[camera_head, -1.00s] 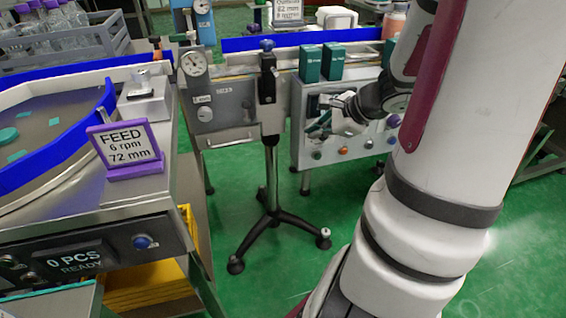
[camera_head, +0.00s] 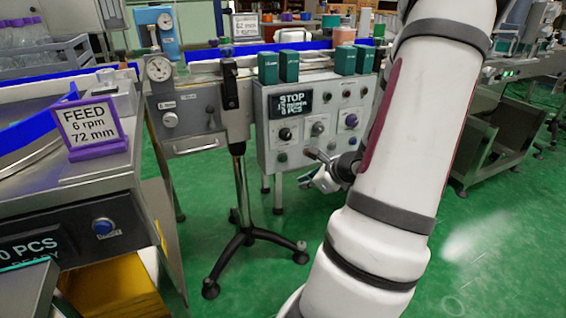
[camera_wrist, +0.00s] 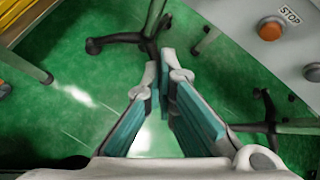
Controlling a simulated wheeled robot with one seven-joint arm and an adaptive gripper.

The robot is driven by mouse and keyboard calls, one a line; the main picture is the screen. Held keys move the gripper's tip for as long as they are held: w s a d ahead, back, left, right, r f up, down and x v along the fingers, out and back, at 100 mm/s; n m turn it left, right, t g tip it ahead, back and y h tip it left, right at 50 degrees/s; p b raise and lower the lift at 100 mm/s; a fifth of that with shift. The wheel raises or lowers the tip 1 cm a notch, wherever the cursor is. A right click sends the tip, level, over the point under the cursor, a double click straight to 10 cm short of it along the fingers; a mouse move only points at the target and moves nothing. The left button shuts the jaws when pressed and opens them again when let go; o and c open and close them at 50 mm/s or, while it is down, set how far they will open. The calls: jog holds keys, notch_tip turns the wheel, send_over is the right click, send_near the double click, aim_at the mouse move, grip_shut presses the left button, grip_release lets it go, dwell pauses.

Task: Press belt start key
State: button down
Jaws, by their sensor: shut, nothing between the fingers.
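The grey belt control box (camera_head: 262,110) stands in the middle of the head view, its display (camera_head: 290,104) reading STOP. A green button (camera_head: 282,157) sits at the left of its bottom row; its label is too small to read, so I cannot confirm which is the start key. My gripper (camera_head: 312,158) is shut and empty, in front of the box's lower edge, right of the green button. In the wrist view the gripper (camera_wrist: 162,68) points toward the floor area beside the box. An orange button (camera_wrist: 270,29) labelled STOP shows at the upper right, apart from the fingers.
Teal boxes (camera_head: 268,67) stand on the conveyor above the panel. Green floor is open in front.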

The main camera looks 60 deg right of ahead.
aim_at(284, 159)
jog(key=w+d+p, duration=0.2)
jog(key=w+d, duration=0.2)
jog(key=w, duration=0.3)
jog(key=shift+w+d, duration=0.25)
jog(key=shift+d, duration=0.1)
jog(key=shift+w, duration=0.15)
dwell(1.3)
jog(key=shift+w+d, duration=0.2)
